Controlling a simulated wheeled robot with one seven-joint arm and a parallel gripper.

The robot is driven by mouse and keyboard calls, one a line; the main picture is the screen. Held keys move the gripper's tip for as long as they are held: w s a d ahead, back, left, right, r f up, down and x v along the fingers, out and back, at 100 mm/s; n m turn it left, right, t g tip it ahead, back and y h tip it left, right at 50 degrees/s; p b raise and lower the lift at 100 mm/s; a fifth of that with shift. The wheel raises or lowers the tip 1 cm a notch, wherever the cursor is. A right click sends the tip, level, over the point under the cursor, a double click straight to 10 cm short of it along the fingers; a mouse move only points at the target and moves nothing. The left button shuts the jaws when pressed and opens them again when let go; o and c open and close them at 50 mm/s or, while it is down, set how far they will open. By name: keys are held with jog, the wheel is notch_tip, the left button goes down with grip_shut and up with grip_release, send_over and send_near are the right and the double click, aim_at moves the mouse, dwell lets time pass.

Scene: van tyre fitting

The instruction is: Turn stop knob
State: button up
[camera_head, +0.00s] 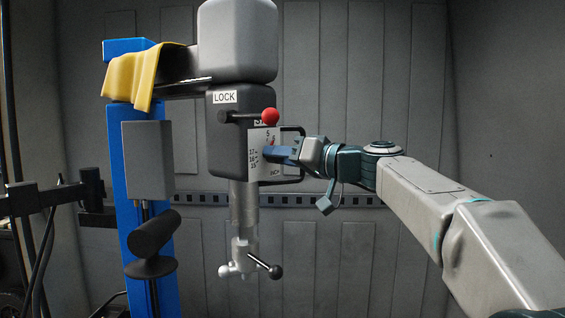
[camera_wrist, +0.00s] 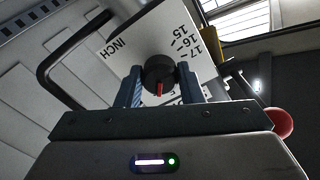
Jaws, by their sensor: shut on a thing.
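The stop knob (camera_wrist: 158,73) is a round black knob with a red pointer mark, on a white dial plate (camera_wrist: 122,42) marked INCH with 15, 16 and 17. In the wrist view my gripper (camera_wrist: 160,88) has one blue finger on each side of the knob and is shut on it. In the head view my gripper (camera_head: 270,153) reaches in from the right to the dial plate (camera_head: 256,165) on the dark machine head. There the knob is mostly hidden by the fingers.
A red ball-ended lever (camera_head: 270,116) sits just above the dial, beside a LOCK label (camera_head: 225,97). A black handle bar (camera_wrist: 62,50) loops beside the plate. A blue column (camera_head: 140,215) with a yellow cloth (camera_head: 140,77) stands left. A clamp with handles (camera_head: 245,262) hangs below.

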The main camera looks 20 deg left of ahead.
jog(key=m, duration=1.1)
jog(key=shift+p, duration=0.3)
dwell(0.3)
jog(key=o, duration=1)
jog(key=b+v, duration=0.2)
jog(key=v, duration=1.2)
jog(key=shift+b, duration=0.35)
